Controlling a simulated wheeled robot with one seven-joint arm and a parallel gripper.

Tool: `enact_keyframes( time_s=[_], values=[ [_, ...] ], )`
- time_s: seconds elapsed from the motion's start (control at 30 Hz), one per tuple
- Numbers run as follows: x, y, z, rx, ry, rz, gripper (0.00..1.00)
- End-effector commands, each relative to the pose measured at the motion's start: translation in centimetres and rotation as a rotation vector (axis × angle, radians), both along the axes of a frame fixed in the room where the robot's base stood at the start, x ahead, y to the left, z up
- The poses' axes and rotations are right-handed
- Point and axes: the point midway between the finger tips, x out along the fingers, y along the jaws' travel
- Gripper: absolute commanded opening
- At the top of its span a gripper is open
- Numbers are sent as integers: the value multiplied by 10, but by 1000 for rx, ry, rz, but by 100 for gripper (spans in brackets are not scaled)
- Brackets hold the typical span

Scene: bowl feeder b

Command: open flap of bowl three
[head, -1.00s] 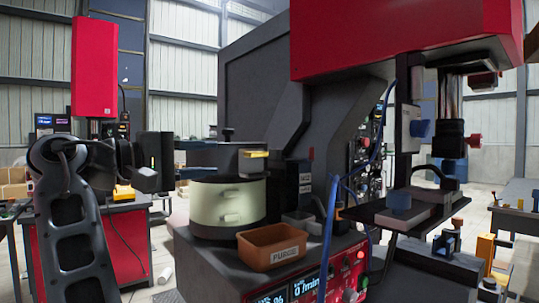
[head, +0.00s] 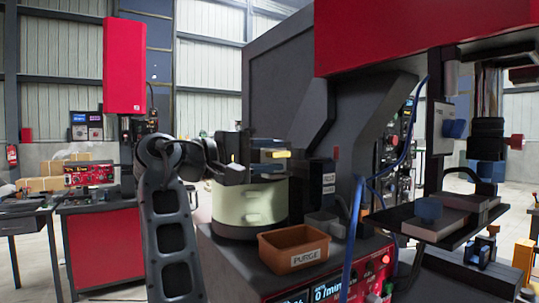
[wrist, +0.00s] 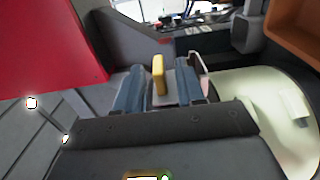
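My gripper (head: 272,155) is open, with one blue-grey finger above the tab and one below. In the wrist view my gripper (wrist: 158,88) has a finger on each side of the tab, with narrow gaps visible. The flap's panel is hidden behind my gripper, and no bowl number is readable.
The dark machine housing (head: 285,85) rises behind. A blue cable (head: 355,235) hangs at the right.

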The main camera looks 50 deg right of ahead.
Motion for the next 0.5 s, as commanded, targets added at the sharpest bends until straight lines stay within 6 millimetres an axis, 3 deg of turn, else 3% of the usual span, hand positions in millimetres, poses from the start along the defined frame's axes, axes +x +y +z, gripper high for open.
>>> enact_keyframes(
  time_s=[0.1, 0.5],
  values=[
    [0, 0, 0, 0, 0, 0, 38],
    [0, 0, 0, 0, 1, -1, 0]
  ],
)
